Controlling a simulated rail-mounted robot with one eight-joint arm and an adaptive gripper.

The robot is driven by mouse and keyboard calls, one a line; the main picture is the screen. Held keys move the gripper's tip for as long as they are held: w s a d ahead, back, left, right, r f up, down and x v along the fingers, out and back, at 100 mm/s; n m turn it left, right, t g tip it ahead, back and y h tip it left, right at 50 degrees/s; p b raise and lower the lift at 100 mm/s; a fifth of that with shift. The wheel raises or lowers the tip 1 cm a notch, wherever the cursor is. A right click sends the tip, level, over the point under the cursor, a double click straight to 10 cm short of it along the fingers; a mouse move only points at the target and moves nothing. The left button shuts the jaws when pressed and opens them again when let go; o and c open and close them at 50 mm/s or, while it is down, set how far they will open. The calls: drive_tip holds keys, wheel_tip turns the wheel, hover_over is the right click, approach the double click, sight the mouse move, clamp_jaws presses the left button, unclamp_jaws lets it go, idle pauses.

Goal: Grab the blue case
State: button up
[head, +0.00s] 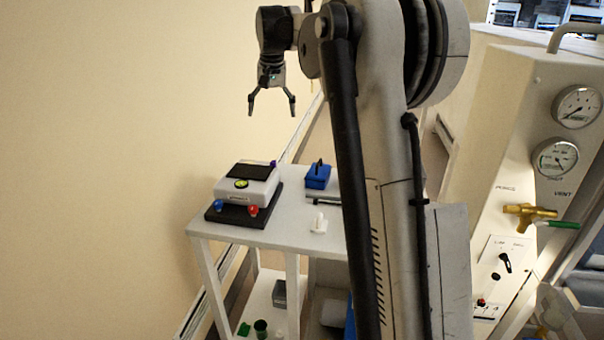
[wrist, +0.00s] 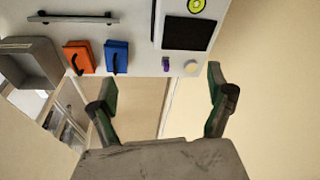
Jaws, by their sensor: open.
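The blue case (head: 318,178) has a dark handle and sits on the white table, right of the white instrument, in the head view. In the wrist view the blue case (wrist: 117,54) is left of centre near the table edge, beside an orange case (wrist: 79,56). The orange case cannot be made out in the head view. My gripper (head: 272,108) hangs in the air above and behind the table, up and left of the case in the head view. Its fingers (wrist: 161,78) are spread with nothing between them; the case is apart from them.
A white instrument (head: 247,184) with a dark screen stands on a black base at the table's left. A small white object (head: 319,225) stands near the front. An open grey bin (wrist: 28,63) is beside the orange case. A gauge cabinet (head: 512,130) stands at right.

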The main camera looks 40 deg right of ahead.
drive_tip(key=w+d+f+m+g, duration=0.1)
drive_tip(key=w+d+f, duration=0.2)
drive_tip(key=d, duration=0.3)
drive_tip(key=w+d+f+m, duration=0.1)
drive_tip(key=w+d+f, duration=0.25)
drive_tip(key=d, duration=0.25)
drive_tip(key=m+g+y+p, duration=0.1)
drive_tip(key=m+g, duration=0.1)
hover_over(319, 172)
drive_tip(key=w+d, duration=0.2)
drive_tip(key=w, duration=0.1)
drive_tip(key=f, duration=1)
drive_tip(key=shift+s+a+f, duration=0.2)
drive_tip(key=shift+s+f, duration=0.05)
drive_tip(key=shift+f, duration=0.15)
drive_tip(key=shift+d+f, duration=0.15)
drive_tip(key=shift+f, duration=0.45)
wheel_tip(319, 172, down, 8)
drive_tip(key=shift+s+r, duration=0.1)
drive_tip(key=shift+r, duration=0.05)
drive_tip(key=shift+s+a+f, duration=0.15)
drive_tip(key=shift+f, duration=0.55)
drive_tip(key=shift+s+a+f, duration=0.2)
drive_tip(key=shift+f, duration=0.55)
drive_tip(key=shift+s+a+f, duration=0.15)
drive_tip(key=shift+f, duration=1.05)
drive_tip(key=c, duration=1.7)
